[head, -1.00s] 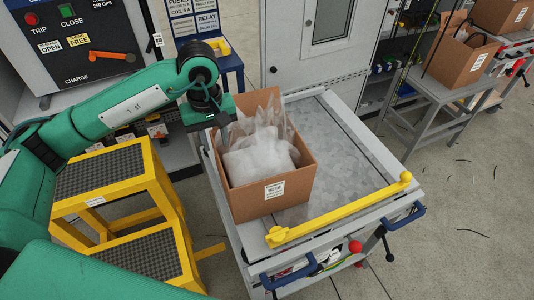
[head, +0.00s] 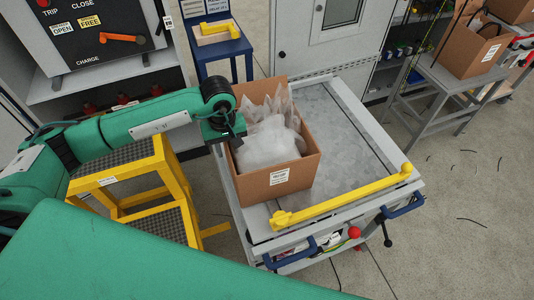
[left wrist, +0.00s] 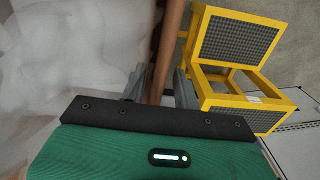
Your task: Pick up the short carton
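The short carton (head: 250,190) is an open brown box with a white label, upright on the grey cart top. Clear plastic wrapping (head: 270,145) fills it and stands above its rim. My left gripper (head: 232,140) is at the carton's left wall, pointing down. In the left wrist view, the brown wall (left wrist: 168,50) runs between the two grey fingers (left wrist: 160,88), with the wrapping on its left. I cannot tell whether the fingers press on the wall. My right gripper is not in view.
The cart (head: 345,130) has free top area right of the carton and a yellow bar (head: 345,198) along its front. A yellow step stool (head: 125,170) stands left of the cart. A switchgear cabinet (head: 90,40) is behind left. Another carton (head: 468,45) stands on a grey table.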

